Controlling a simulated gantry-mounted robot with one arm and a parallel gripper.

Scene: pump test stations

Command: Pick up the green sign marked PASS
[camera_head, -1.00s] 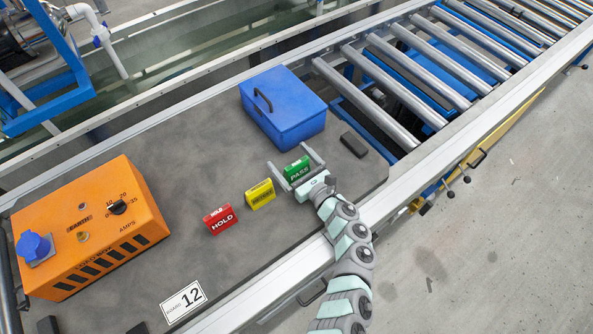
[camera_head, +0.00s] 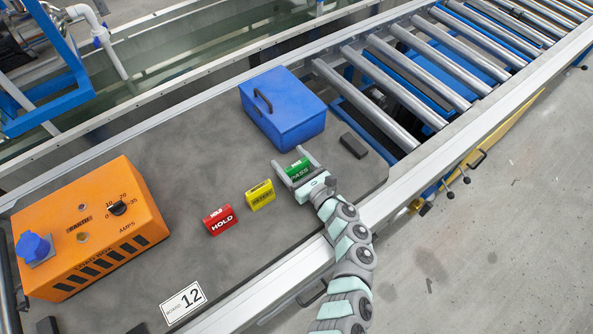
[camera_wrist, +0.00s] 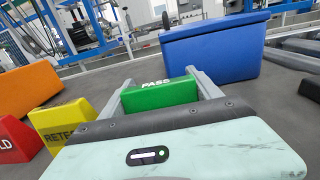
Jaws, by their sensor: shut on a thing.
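The green PASS sign (camera_head: 297,170) stands on the grey board, in front of the blue box. It also shows in the wrist view (camera_wrist: 160,95), between the two fingers. My gripper (camera_head: 293,168) is shut on the sign, one finger at each end of it. In the wrist view my gripper (camera_wrist: 163,91) has its fingers against the sign's left and right ends. The sign's lower part is partly hidden there by my gripper's body. I cannot make out a gap under the sign.
A yellow sign (camera_head: 260,196) and a red HOLD sign (camera_head: 219,220) stand left of my gripper. A blue box (camera_head: 284,105) is behind it. A black block (camera_head: 354,145) lies to the right. An orange test box (camera_head: 88,228) stands at the left.

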